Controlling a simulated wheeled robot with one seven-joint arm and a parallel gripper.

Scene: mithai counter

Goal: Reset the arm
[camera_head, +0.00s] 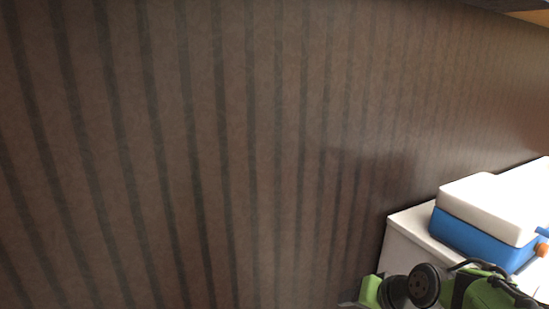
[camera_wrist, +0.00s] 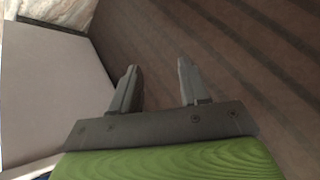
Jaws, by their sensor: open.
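My gripper (camera_wrist: 157,72) shows in the wrist view with its two grey fingers spread apart. Nothing is between the fingers. Behind them is the brown striped wall, with a pale surface to the left. In the head view, part of my green and black arm shows at the bottom right, in front of a white counter. The fingers cannot be made out clearly in the head view.
A blue box with a white lid (camera_head: 487,222) stands on the white counter (camera_head: 405,243) at the right of the head view, close to my arm. A dark brown striped wall (camera_head: 230,140) fills most of the view. A small orange thing (camera_head: 542,249) shows at the right edge.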

